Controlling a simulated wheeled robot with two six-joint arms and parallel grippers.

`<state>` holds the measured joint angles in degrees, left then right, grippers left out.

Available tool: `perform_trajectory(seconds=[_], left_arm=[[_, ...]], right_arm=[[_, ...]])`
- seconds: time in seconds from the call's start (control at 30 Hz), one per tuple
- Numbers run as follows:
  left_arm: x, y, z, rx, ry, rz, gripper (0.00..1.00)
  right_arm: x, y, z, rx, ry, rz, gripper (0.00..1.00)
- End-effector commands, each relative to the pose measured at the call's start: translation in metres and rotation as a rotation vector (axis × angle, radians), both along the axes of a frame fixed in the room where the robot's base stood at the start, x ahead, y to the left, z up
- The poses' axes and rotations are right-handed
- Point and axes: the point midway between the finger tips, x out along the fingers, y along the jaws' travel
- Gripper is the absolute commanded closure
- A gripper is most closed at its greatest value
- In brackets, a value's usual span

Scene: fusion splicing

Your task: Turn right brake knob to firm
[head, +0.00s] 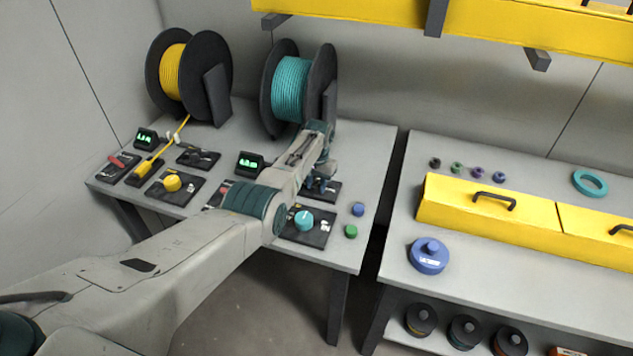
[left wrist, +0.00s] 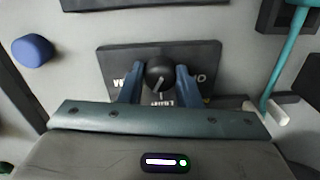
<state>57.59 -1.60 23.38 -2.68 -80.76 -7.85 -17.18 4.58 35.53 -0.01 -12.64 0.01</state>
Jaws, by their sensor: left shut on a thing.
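The right brake knob (left wrist: 160,68) is a round black knob with a pale pointer line, on a dark panel (left wrist: 205,52) with white lettering partly hidden by my fingers. My left gripper (left wrist: 160,79) has its two blue fingers shut on the knob, one on each side. The pointer line slants slightly from straight up and down. In the head view my left gripper (head: 317,181) reaches down onto this panel (head: 335,194), in front of the teal spool (head: 290,88); the knob is hidden there. My right gripper is not in view.
A yellow spool (head: 172,70) stands at the back left. A teal dial (head: 304,219), a green display (head: 249,163) and a yellow dial (head: 172,183) are nearby. Blue (head: 358,209) and green (head: 351,231) caps sit by the right edge. A gap separates the second table (head: 400,262).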

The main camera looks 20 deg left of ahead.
Motion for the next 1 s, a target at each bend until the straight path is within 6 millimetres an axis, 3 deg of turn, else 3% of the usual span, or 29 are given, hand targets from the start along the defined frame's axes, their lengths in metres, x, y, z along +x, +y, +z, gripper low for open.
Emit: perform_trajectory(seconds=[0.5,1.0], left_arm=[[0.0005,0.0014,0.001,0.0,-0.002,-0.418,0.93],[0.0009,0.0017,0.0008,0.0,-0.003,-0.56,0.92]], right_arm=[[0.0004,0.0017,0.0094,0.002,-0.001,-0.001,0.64],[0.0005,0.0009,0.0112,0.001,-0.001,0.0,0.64]])
